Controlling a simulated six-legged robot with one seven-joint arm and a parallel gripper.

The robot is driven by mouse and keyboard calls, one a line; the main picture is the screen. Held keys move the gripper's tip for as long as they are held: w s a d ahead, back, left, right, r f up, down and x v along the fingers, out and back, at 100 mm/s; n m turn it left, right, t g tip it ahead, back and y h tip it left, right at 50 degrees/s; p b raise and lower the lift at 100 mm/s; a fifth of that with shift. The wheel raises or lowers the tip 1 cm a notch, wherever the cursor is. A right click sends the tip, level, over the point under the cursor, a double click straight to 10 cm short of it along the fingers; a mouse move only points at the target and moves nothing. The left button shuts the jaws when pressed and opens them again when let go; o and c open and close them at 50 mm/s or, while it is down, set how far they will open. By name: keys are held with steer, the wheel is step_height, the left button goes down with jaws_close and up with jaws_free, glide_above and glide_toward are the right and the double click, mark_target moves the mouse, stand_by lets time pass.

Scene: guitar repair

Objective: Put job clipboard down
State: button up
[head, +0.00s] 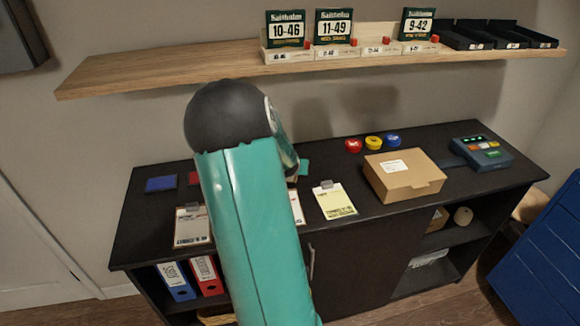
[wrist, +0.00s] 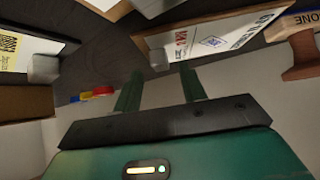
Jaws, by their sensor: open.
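Clipboards lie on the dark cabinet top. In the head view one is at the left (head: 192,226), a middle one (head: 297,207) is mostly behind my arm, and one with a pale yellow sheet (head: 335,200) is at the right. I cannot tell by label which is the job clipboard. In the wrist view, a wood-edged clipboard with a white sheet (wrist: 210,38) and a grey clip lies just beyond my gripper (wrist: 160,88). My gripper is open, with nothing visible between its fingers. Another sheet with a grey clip (wrist: 42,68) is at upper left. The head view hides the fingertips behind my arm.
A cardboard box (head: 403,177), coloured tape rolls (head: 373,142) and a blue-grey device (head: 481,153) stand right on the cabinet top (head: 262,274). A blue pad (head: 160,184) lies far left. A wooden shelf (head: 150,77) with boxes and trays overhangs behind. A blue drawer unit (head: 545,250) stands right.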

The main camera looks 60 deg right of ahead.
steer(key=v, duration=1)
steer(key=w+a+r+n+t+y, duration=0.1)
steer(key=w+a+r+n+y, duration=0.15)
steer(key=a, duration=0.55)
steer(key=w+a+r+n+t+y, duration=0.1)
steer(key=w+a+y, duration=0.15)
steer(key=a, duration=0.55)
steer(key=w+a+r+n+t+y, duration=0.1)
steer(key=w+a+r+n, duration=0.15)
steer(key=a, duration=0.45)
steer(key=s+a+r+n+y, duration=0.1)
steer(key=s+a+r+n, duration=0.1)
steer(key=a, duration=0.5)
steer(key=s+a+r+n, duration=0.2)
steer(key=s+a, duration=0.3)
steer(key=a, duration=0.3)
steer(key=s+a+r+n+g+y, duration=0.1)
steer(key=s+a+r+n, duration=0.2)
steer(key=a, duration=0.5)
steer(key=shift+s+n+y, duration=0.25)
steer(key=shift+n+y, duration=0.05)
